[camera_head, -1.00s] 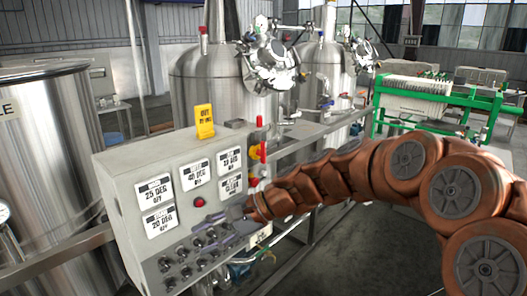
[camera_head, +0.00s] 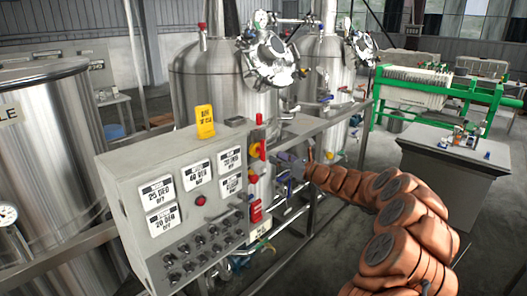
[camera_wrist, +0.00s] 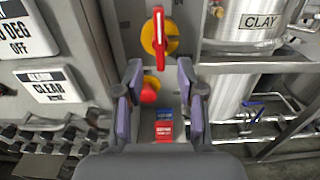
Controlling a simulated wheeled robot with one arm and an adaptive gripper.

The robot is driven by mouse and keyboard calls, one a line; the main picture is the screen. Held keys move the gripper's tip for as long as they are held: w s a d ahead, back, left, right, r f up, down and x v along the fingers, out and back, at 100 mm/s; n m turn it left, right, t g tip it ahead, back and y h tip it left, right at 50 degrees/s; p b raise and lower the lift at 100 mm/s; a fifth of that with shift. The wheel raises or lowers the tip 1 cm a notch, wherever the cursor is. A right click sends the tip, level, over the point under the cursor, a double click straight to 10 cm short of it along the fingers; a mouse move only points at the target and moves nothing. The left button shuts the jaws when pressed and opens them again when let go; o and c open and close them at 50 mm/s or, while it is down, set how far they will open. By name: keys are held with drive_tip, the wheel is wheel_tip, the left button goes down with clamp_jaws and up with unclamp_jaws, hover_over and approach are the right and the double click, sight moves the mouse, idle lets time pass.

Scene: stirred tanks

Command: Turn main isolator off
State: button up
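The main isolator is a red lever handle on a yellow disc (camera_wrist: 158,38), on the side face of the grey control cabinet. In the wrist view the handle stands upright, ahead of and above my gripper. In the head view the red and yellow isolator (camera_head: 257,150) shows at the cabinet's right side. In the head view my gripper (camera_head: 285,166) is right of the cabinet, partly blurred into the background.
A red button on a yellow base (camera_wrist: 149,90) sits below the isolator, between my fingers. A red and blue item (camera_wrist: 165,130) is lower down. The cabinet front (camera_head: 145,190) carries displays and several knobs. Metal rails and a tank marked CLAY (camera_wrist: 250,20) stand to the right.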

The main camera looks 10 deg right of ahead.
sight(265, 153)
drive_tip(key=p+x, duration=0.2)
drive_tip(key=x, duration=0.4)
drive_tip(key=shift+r, duration=0.15)
drive_tip(key=shift+p+x, duration=0.5)
drive_tip(key=shift+x, duration=0.35)
clamp_jaws()
